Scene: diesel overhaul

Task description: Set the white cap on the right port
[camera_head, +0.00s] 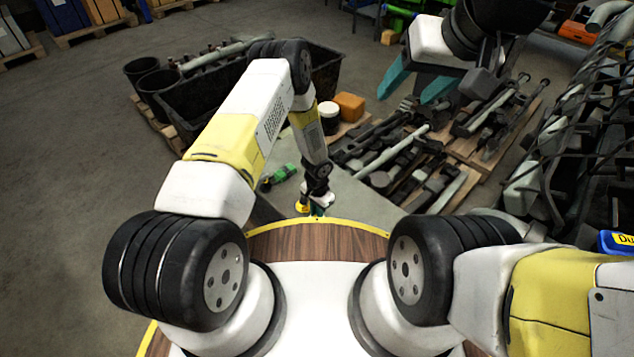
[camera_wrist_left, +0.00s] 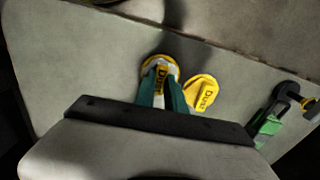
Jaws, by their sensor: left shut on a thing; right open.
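My left gripper (camera_head: 317,207) is low over a grey surface, its teal fingers partly hidden by its wrist. In the left wrist view its fingers (camera_wrist_left: 161,80) are shut on a small lettered yellow tab (camera_wrist_left: 160,78) with a round yellow rim and pale centre. I cannot tell whether this piece is the white cap. A second lettered yellow piece (camera_wrist_left: 203,95) lies just right of the fingers; yellow also shows beside the gripper in the head view (camera_head: 302,207). My right gripper (camera_head: 416,86) is open and empty, raised at the upper right. I cannot pick out the right port.
A green and black tool (camera_wrist_left: 268,124) lies on the grey surface, right of the left gripper. A black crate (camera_head: 205,100), a white-lidded jar (camera_head: 330,112), an orange box (camera_head: 349,106) and a pallet of metal parts (camera_head: 470,152) stand beyond. Dark machinery (camera_head: 560,130) fills the right side.

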